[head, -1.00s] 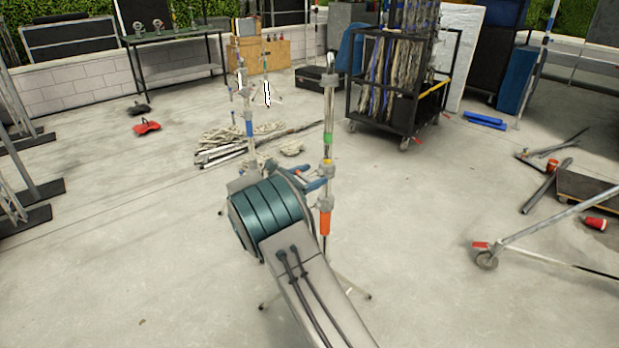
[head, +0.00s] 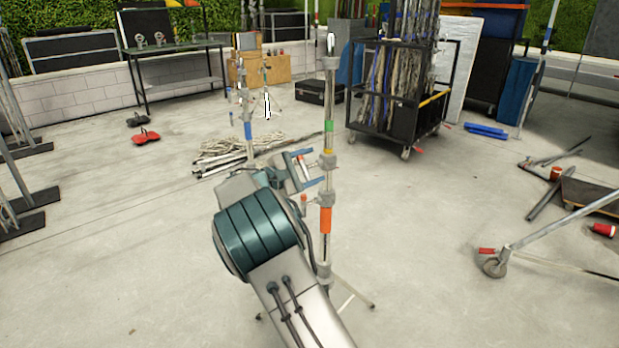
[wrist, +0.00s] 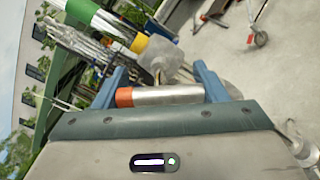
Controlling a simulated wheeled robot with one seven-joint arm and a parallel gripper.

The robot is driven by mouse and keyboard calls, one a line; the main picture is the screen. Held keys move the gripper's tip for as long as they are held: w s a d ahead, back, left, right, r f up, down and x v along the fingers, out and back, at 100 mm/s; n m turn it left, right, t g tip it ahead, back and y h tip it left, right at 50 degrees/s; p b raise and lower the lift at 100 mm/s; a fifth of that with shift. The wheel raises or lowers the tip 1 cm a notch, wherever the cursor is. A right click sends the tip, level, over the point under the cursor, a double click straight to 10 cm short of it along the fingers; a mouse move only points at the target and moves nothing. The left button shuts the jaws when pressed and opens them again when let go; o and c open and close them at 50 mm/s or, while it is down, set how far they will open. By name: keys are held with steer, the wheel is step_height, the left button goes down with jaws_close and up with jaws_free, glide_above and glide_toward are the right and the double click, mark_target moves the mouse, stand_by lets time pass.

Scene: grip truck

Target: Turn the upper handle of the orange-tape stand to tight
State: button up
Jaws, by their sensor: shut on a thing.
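The orange-tape stand is an upright metal pole with an orange band (head: 325,219) low down and a green band (head: 328,127) higher up. Its upper grey collar (head: 327,161) sits just under a thin yellow band, and shows in the wrist view (wrist: 166,58). The upper handle, a short metal bar with an orange end (wrist: 165,96), lies across between my blue fingers in the wrist view. My gripper (head: 305,168) is shut on this handle, just left of the pole. A lower red-tipped handle (head: 304,203) sticks out left of the pole below my gripper.
A blue-banded stand (head: 248,130) stands behind to the left, near coiled rope (head: 240,143) and pipes. A black wheeled cart (head: 400,120) is behind to the right. A wheeled stand leg (head: 495,268) lies at right. Floor on both sides is mostly open.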

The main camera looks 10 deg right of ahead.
steer(key=m+b, duration=0.3)
steer(key=shift+f+b, duration=0.25)
steer(key=shift+b, duration=0.05)
steer(key=shift+r+m+b, duration=0.15)
steer(key=shift+m+b, duration=1.05)
steer(key=shift+m, duration=0.2)
steer(key=shift+r, duration=0.15)
steer(key=o, duration=1)
steer(key=shift+a, duration=0.1)
steer(key=p+v, duration=0.2)
steer(key=v, duration=1.1)
steer(key=shift+s+a, duration=0.2)
steer(key=shift+a, duration=0.15)
